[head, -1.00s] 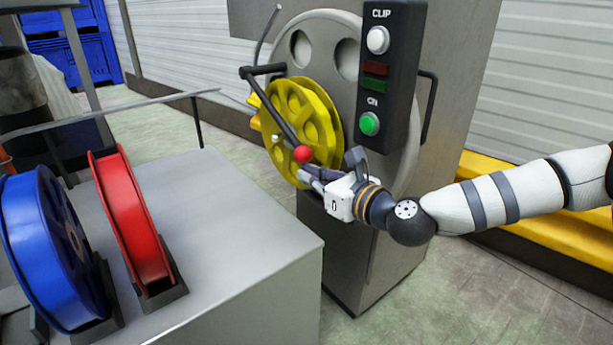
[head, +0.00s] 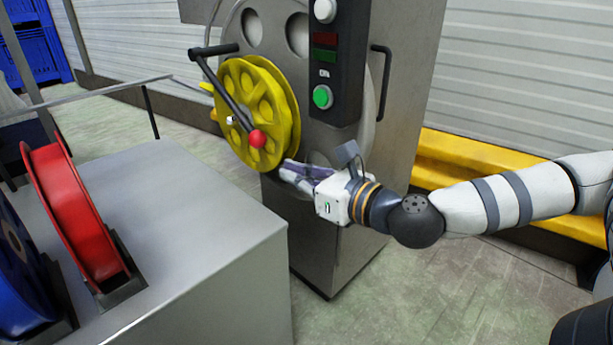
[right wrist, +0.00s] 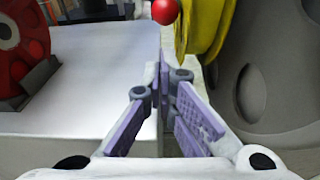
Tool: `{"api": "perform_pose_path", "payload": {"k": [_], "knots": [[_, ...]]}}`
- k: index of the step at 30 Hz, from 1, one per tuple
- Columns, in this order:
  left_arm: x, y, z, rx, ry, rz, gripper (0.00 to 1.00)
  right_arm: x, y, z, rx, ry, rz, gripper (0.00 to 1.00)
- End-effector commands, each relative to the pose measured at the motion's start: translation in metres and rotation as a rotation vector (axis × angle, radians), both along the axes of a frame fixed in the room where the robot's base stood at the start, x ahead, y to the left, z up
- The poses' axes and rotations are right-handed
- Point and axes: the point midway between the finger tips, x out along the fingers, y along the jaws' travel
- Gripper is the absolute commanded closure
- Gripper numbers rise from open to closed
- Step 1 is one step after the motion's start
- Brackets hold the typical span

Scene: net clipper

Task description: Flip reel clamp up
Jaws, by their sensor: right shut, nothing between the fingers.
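The reel clamp (head: 224,92) is a dark lever with a red ball knob (head: 257,139) at its lower end. It slants down across the front of the yellow reel (head: 279,105) on the grey machine. The knob also shows at the top of the right wrist view (right wrist: 165,11), beyond the fingertips, with the yellow reel (right wrist: 203,28) beside it. My right gripper (head: 285,170) is just below and right of the knob, apart from it. Its purple-padded fingers (right wrist: 168,72) are shut on nothing. My left gripper is not in view.
A control box (head: 338,60) with a lit green button is right of the reel. A grey table (head: 200,215) at left carries a red reel (head: 75,205) and a blue reel (head: 15,270) in holders. A yellow barrier (head: 480,165) runs behind my right arm. Floor is clear below it.

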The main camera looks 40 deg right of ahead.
Motion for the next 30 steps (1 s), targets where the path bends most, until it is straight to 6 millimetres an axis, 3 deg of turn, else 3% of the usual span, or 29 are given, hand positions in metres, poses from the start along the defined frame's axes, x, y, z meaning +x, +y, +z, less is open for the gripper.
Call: {"api": "perform_pose_path", "payload": {"k": [6,17,24,30], "knots": [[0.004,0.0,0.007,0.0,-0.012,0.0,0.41,-0.026,-0.003,0.008,0.0,-0.001,-0.001,1.0],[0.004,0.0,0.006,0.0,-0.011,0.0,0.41,-0.029,-0.003,0.007,-0.001,0.001,-0.001,1.0],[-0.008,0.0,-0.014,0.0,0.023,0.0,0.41,0.0,-0.02,-0.047,-0.113,-0.106,-0.12,1.0],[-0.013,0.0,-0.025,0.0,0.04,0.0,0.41,0.006,-0.005,-0.049,-0.121,-0.348,-0.075,1.0]]}}
